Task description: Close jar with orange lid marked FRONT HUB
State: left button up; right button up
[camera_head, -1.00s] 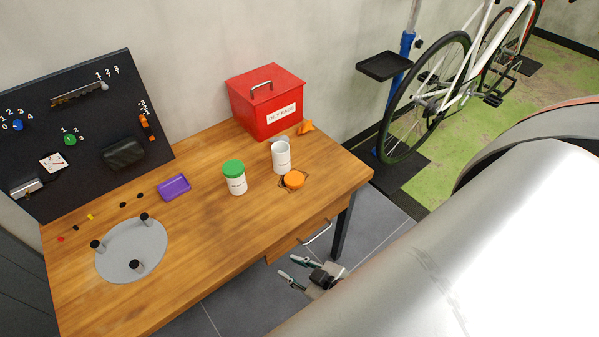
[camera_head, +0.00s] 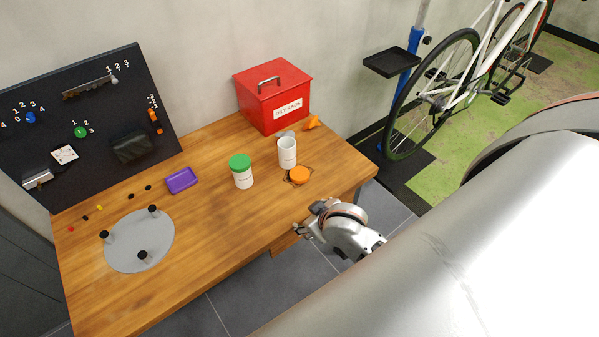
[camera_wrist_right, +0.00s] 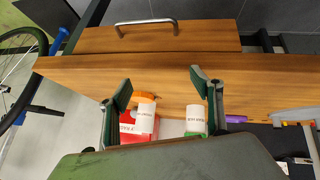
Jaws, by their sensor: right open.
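An open white jar (camera_head: 287,153) stands upright on the wooden table, with no lid on its top; it also shows in the right wrist view (camera_wrist_right: 145,121). An orange lid (camera_head: 299,175) lies just in front of it on a small dark flat piece, and it also shows in the right wrist view (camera_wrist_right: 145,97). The lettering on both is too small to read. My right gripper (camera_head: 306,224) is open and empty at the table's front edge, in front of the lid. In the right wrist view its fingers (camera_wrist_right: 160,82) are spread apart. My left gripper is out of view.
A green-lidded jar (camera_head: 241,172) stands left of the open jar. A red box (camera_head: 272,97) stands behind, with an orange item (camera_head: 312,122) beside it. A purple tray (camera_head: 181,180) and a grey disc (camera_head: 140,240) with black posts lie left. The front middle tabletop is clear.

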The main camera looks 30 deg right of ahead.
aim_at(300, 173)
jog(key=w+d+r+m, duration=0.1)
jog(key=d+r, duration=0.1)
jog(key=w+d+r+m+g+h, duration=0.1)
jog(key=w+d, duration=0.1)
jog(key=shift+w+d+r, duration=0.15)
jog(key=shift+w+r, duration=0.15)
jog(key=shift+r, duration=0.05)
jog(key=w+r+m+g, duration=0.2)
jog(key=w+m, duration=0.4)
jog(key=w, duration=0.3)
jog(key=shift+w+d+r+g+p, duration=0.3)
jog(key=shift+w+d+r+p, duration=0.05)
jog(key=shift+d+r, duration=0.1)
jog(key=shift+x, duration=1.3)
jog(key=shift+a, duration=0.1)
jog(key=shift+x, duration=2.6)
jog(key=shift+w+a, duration=0.15)
